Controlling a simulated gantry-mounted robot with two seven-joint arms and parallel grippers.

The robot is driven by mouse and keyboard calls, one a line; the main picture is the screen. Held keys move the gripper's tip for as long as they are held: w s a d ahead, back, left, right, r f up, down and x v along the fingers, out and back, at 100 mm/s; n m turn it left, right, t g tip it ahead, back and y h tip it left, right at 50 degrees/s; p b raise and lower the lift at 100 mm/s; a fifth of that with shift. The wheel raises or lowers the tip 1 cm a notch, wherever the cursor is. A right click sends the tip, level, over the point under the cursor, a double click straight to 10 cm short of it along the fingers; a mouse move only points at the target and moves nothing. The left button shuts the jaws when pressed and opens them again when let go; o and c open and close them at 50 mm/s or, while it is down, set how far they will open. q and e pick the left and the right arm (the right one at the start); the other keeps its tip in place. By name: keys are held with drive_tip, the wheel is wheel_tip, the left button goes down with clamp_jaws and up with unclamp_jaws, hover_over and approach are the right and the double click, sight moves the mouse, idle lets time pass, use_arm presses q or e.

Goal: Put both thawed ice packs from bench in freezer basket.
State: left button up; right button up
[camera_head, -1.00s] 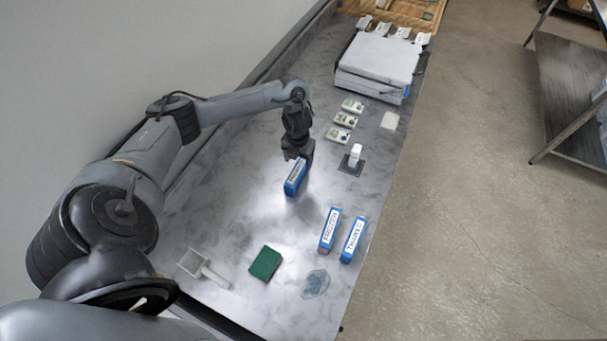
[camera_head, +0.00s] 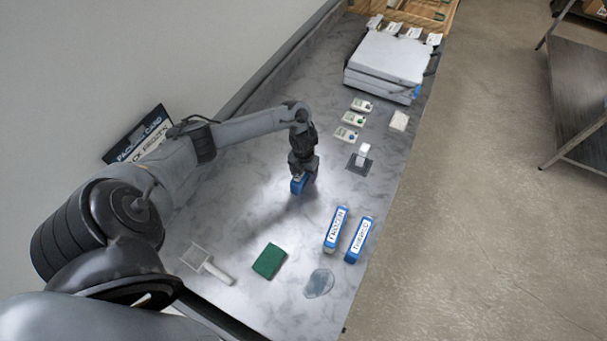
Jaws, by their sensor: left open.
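My left gripper (camera_head: 302,171) is open and points down at a blue ice pack (camera_head: 297,185) over the middle of the bench. The gripper hides much of this pack; I cannot read its label or tell whether the jaws touch it. I see no clear freezer basket. My right gripper is not in view.
A green pad (camera_head: 269,261), a scoop (camera_head: 207,264) and a clear puddle-like patch (camera_head: 319,283) lie at the near end. A white box (camera_head: 388,59), small cards (camera_head: 352,118) and a small white bottle (camera_head: 362,154) are farther back. A dark sign (camera_head: 139,133) shows behind my arm.

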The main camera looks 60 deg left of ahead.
use_arm(q)
drive_tip(key=shift+c, duration=0.3)
drive_tip(key=c, duration=1.2)
clamp_jaws()
drive_tip(key=shift+r, duration=0.15)
